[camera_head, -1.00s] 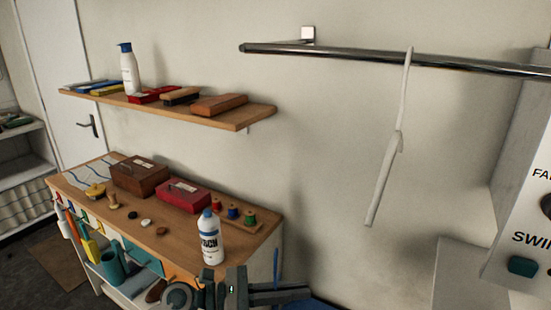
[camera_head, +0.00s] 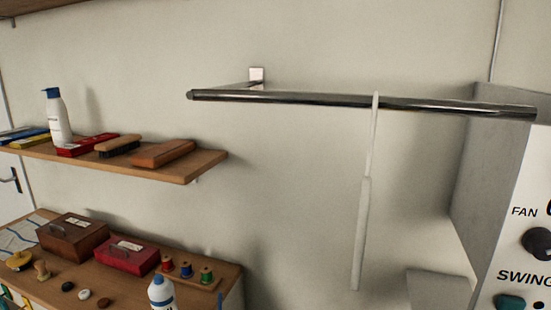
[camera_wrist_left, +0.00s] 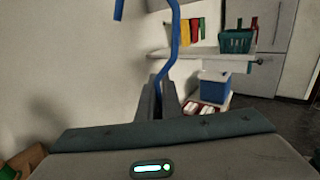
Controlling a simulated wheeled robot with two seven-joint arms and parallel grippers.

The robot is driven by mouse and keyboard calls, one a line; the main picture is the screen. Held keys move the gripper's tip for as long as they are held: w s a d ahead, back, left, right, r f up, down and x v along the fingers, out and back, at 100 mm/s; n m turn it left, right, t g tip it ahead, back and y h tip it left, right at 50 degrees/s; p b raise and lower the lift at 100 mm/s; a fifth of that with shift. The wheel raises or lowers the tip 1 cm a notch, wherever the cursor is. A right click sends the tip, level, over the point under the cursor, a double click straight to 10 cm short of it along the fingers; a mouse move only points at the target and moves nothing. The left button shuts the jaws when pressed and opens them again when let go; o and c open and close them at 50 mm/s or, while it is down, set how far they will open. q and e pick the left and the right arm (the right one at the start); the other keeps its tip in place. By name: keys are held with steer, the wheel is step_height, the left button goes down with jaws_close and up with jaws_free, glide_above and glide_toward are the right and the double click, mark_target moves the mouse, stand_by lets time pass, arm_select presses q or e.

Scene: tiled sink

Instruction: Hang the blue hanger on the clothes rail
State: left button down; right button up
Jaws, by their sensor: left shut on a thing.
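The blue hanger (camera_wrist_left: 173,55) shows in the left wrist view as a thin bent blue bar rising from between my left gripper's fingers (camera_wrist_left: 158,98), which are shut on it. The rest of the hanger is out of that view. In the head view, a thin blue sliver (camera_head: 219,296) at the bottom edge may be part of the hanger. The clothes rail (camera_head: 300,97) is a shiny metal bar across the upper right, fixed to the wall at its left part. My left gripper is outside the head view. My right gripper is in no view.
A white hanger (camera_head: 361,225) hangs from the rail, right of its middle. The rail is bare left of it. A white panel with knobs (camera_head: 530,240) stands at the far right. A wooden shelf (camera_head: 205,165) and a workbench with boxes and a bottle (camera_head: 161,292) are at left.

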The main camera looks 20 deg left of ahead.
arm_select(q)
steer(key=w+d+r+m+g+h, duration=0.1)
steer(key=w+d+r+g, duration=0.1)
steer(key=r, duration=0.7)
steer(key=w+d+r+m+g+h, duration=0.1)
steer(key=w+d+r+m+g, duration=0.1)
steer(key=r, duration=0.8)
steer(key=s+d+r+m+g+p, duration=0.1)
steer(key=s+r, duration=0.1)
steer(key=r, duration=0.8)
steer(key=s+d+r+m+g+h, duration=0.1)
steer(key=s+d+r+g, duration=0.1)
steer(key=r, duration=0.8)
steer(key=shift+s+d+r+g+p, duration=0.2)
steer(key=shift+s+r+g+p, duration=0.15)
steer(key=shift+s, duration=0.45)
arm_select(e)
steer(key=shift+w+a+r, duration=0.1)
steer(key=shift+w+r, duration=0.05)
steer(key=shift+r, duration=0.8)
arm_select(q)
steer(key=shift+w, duration=0.15)
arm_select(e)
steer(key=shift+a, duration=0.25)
